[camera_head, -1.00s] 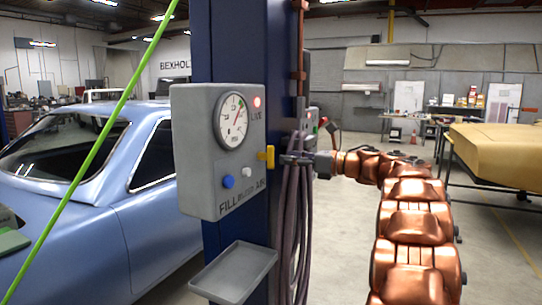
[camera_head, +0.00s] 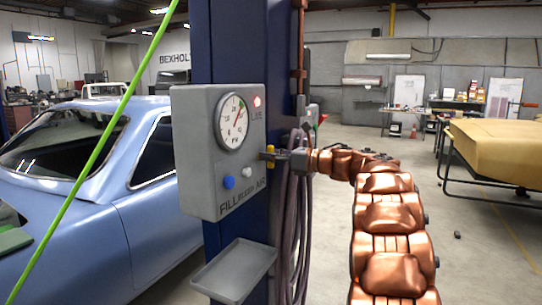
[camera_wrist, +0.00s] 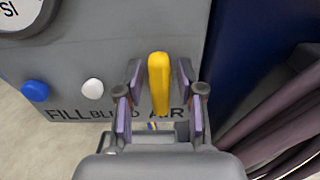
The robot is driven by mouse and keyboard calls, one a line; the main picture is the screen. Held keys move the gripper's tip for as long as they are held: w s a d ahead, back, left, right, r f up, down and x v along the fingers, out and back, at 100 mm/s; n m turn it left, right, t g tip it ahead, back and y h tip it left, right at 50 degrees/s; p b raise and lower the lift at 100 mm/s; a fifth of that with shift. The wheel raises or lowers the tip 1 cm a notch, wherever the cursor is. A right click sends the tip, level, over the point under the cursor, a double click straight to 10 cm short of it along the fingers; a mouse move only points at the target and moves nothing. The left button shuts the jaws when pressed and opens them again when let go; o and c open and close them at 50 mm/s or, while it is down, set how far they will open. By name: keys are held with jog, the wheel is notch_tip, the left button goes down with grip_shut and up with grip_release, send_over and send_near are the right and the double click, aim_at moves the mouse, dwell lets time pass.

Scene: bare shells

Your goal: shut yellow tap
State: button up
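The yellow tap (camera_head: 270,150) is on the right side of the grey panel box (camera_head: 190,130). In the wrist view its yellow lever (camera_wrist: 159,82) runs lengthwise up the picture, between my gripper's two fingers. My gripper (camera_wrist: 159,76) is open, with one finger on each side of the lever and a small gap on both sides. In the head view my gripper (camera_head: 278,156) reaches in from the right and partly covers the tap. The tap's base is mostly hidden.
The panel has a round gauge (camera_head: 231,121), a red lamp (camera_head: 257,102), a blue button (camera_head: 229,182) and a white button (camera_head: 247,172). Purple hoses (camera_head: 292,220) hang just right of the tap. A grey tray (camera_head: 235,272) juts out below. A blue car (camera_head: 120,215) stands left.

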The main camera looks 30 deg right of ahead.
grip_shut()
jog(key=shift+m+b, duration=0.3)
jog(key=shift+f+m+b, duration=0.15)
jog(key=shift+m+b, duration=0.4)
jog(key=shift+m, duration=0.35)
jog(key=m, duration=0.4)
jog(key=shift+w+d+m+p, duration=0.1)
jog(key=shift+d+m+p, duration=0.05)
jog(key=shift+m+p, duration=0.2)
jog(key=m+p, duration=0.3)
jog(key=m, duration=0.2)
jog(key=shift+d, duration=0.1)
jog(key=m+p, duration=0.3)
jog(key=m, duration=0.1)
jog(key=shift+w, duration=0.1)
jog(key=shift+f+m+p, duration=0.15)
jog(key=shift+m+p, duration=0.35)
jog(key=shift+m, duration=0.35)
